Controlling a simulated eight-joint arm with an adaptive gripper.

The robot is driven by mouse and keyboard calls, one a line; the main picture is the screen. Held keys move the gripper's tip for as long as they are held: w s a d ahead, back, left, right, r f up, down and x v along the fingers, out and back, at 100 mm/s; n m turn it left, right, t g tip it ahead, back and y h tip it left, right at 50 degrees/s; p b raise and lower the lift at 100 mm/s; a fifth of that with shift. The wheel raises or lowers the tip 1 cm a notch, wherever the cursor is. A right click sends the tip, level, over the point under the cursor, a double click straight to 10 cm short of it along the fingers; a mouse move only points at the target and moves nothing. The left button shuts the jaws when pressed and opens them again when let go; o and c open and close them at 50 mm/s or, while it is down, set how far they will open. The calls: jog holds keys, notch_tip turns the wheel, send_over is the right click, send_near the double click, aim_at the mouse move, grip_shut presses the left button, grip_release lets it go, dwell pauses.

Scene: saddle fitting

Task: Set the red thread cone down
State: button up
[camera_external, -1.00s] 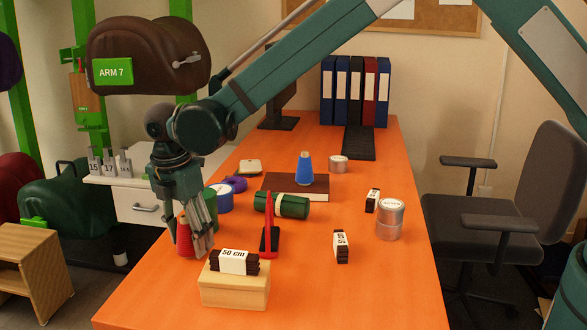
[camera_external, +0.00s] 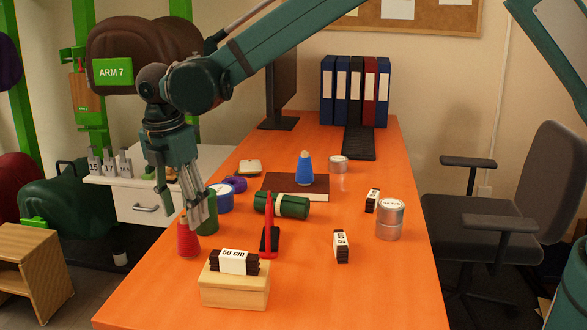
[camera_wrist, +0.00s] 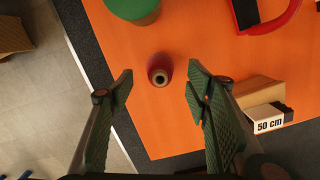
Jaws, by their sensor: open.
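The red thread cone (camera_external: 187,241) stands upright on the orange table near its left edge. In the wrist view the cone (camera_wrist: 160,70) is seen from above, apart from both fingers. My gripper (camera_external: 183,206) is open and empty, above the cone in the external view. In the wrist view my gripper's fingers (camera_wrist: 159,88) are spread wide, with the cone between and slightly beyond the tips. In the external view the fingers partly cover the cone's top.
A wooden box (camera_external: 235,287) with a dark "50 cm" bundle (camera_external: 234,262) stands in front right of the cone. A green spool (camera_external: 206,212) and a blue tape roll (camera_external: 222,197) are behind it. The table's left edge is close.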

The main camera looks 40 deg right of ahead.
jog(key=shift+s+a+r, duration=0.1)
jog(key=shift+a+r, duration=0.05)
jog(key=shift+r, duration=0.9)
jog(key=shift+s+a+r, duration=0.1)
jog(key=shift+r, duration=0.9)
jog(key=shift+w+d, duration=0.1)
